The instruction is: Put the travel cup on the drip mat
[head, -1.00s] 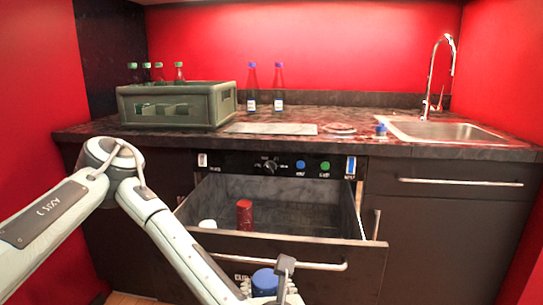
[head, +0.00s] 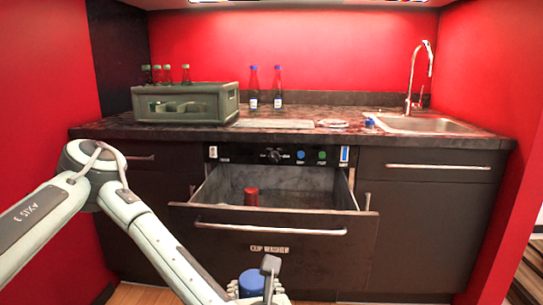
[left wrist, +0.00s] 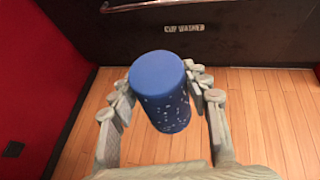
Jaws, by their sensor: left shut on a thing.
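The travel cup (head: 251,282), a blue speckled cylinder with a plain blue top, is in my left gripper (head: 258,295). In the left wrist view the cup (left wrist: 163,95) stands roughly upright between the two fingers of the left gripper (left wrist: 162,100), which are shut on it, above the wooden floor. The cup is in front of and lower than the open drawer. A flat grey rectangle, which looks like the drip mat (head: 273,124), lies on the counter between the crate and the sink. My right gripper is not in view.
The open cup-washer drawer (head: 280,226) juts out below the counter, with a red cup (head: 251,196) inside.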

